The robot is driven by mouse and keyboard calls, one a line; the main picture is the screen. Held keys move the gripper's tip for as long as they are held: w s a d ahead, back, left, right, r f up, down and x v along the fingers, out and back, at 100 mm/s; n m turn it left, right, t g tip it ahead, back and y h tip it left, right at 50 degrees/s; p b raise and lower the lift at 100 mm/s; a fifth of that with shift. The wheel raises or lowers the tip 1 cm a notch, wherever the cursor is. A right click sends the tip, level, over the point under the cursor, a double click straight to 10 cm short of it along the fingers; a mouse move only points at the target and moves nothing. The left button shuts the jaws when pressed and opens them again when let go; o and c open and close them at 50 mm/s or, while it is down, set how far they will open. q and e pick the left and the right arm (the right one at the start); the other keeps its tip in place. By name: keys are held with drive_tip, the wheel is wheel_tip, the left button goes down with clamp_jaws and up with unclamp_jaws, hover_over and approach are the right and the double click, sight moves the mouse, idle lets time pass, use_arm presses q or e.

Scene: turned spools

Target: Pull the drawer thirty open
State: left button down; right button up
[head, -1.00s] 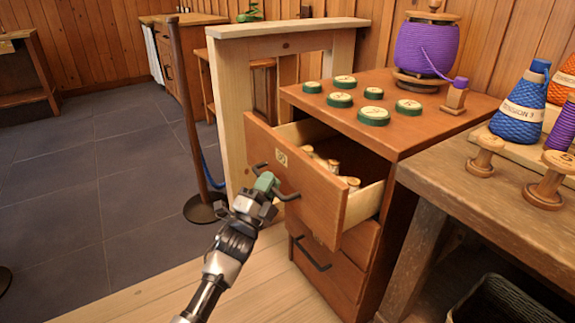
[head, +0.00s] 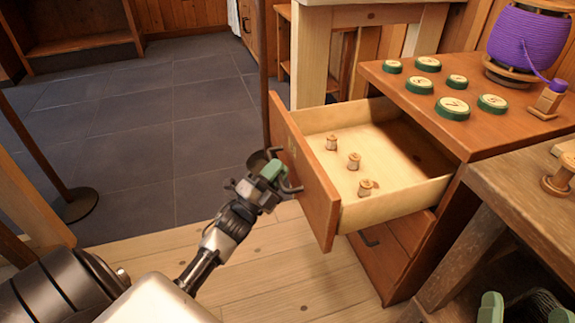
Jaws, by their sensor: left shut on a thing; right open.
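The upper drawer (head: 312,185) of the brown cabinet stands far open, its pale interior showing. Several small wooden spools, three clearly visible, stand inside, one of them near the front (head: 365,188). Its front is seen at a steep angle, so its number plate cannot be read now. My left gripper (head: 272,172) is shut on the dark bar handle (head: 292,188) of this drawer, outside its front. My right gripper (head: 526,311) shows only its green fingertips at the bottom right edge, apart and away from the drawer.
Several green-rimmed numbered discs (head: 453,107) and a large purple spool (head: 527,42) stand on the cabinet top. A wooden workbench (head: 510,190) is close on the right. A lower drawer (head: 385,250) is shut. A post base (head: 76,205) stands at left; floor between is clear.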

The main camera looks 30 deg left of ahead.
use_arm(q)
drive_tip(key=shift+s+a+f, duration=0.1)
drive_tip(key=shift+s, duration=0.05)
use_arm(e)
drive_tip(key=shift+f, duration=0.15)
use_arm(q)
drive_tip(key=c, duration=1.4)
unclamp_jaws()
drive_tip(key=p+v, duration=0.1)
drive_tip(key=v, duration=0.9)
drive_tip(key=shift+s+f, duration=0.2)
drive_tip(key=shift+s, duration=0.1)
use_arm(e)
drive_tip(key=f+g, duration=0.2)
drive_tip(key=g+h, duration=0.1)
drive_tip(key=shift+w+d+f, duration=0.2)
drive_tip(key=shift+w+f, duration=0.1)
drive_tip(key=shift+f, duration=0.1)
use_arm(q)
drive_tip(key=shift+s, duration=0.1)
use_arm(e)
drive_tip(key=shift+f, duration=0.1)
